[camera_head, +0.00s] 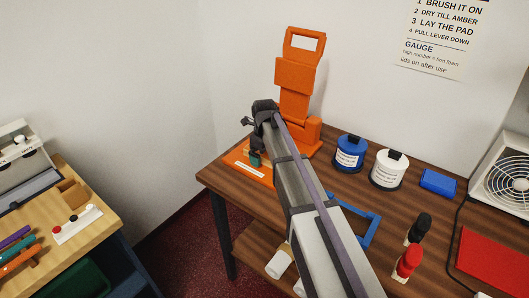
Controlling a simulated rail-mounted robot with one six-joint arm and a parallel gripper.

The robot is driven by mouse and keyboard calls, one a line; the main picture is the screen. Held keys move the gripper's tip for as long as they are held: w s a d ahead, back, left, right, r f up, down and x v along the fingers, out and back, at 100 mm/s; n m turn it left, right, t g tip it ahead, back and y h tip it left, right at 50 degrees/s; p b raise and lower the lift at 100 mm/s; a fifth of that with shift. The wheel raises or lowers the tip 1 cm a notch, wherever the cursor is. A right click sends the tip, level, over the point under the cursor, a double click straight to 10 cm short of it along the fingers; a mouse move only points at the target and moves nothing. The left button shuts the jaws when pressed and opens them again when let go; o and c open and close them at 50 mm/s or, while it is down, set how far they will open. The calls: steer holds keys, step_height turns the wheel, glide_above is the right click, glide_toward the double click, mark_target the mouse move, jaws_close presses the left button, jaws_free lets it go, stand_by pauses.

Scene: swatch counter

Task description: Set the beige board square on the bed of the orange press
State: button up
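The orange press (294,88) stands at the back left of the brown table, with its upper frame raised. Its flat orange bed (236,157) reaches forward to the left, partly hidden by my arm. A pale strip (250,170) shows on the bed's front part; I cannot tell whether it is the beige board or a marking. My gripper (254,157) points down over the bed, with a small teal patch at its tip. My arm and the small view hide whether the fingers are apart or hold anything.
Right of the press stand a blue tub (349,154) and a white tub (387,171), with a blue box (438,182) beyond. A blue frame (362,222), black bottle (420,228), red bottle (407,263) and fan (506,185) are further right. A separate wooden bench (95,231) stands left.

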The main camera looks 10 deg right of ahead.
steer(key=shift+s+d+f, duration=0.2)
steer(key=shift+d+f, duration=0.05)
steer(key=shift+f, duration=0.1)
steer(key=shift+w+d+r+p, duration=0.1)
steer(key=shift+r+p, duration=0.35)
steer(key=shift+p, duration=0.15)
step_height(320, 180, up, 11)
steer(key=p, duration=1.1)
steer(key=shift+a+f, duration=0.2)
steer(key=shift+a, duration=0.1)
steer(key=s+n, duration=2.4)
steer(key=n, duration=0.3)
steer(key=shift+s+d+n, duration=0.3)
steer(key=shift+n, duration=0.1)
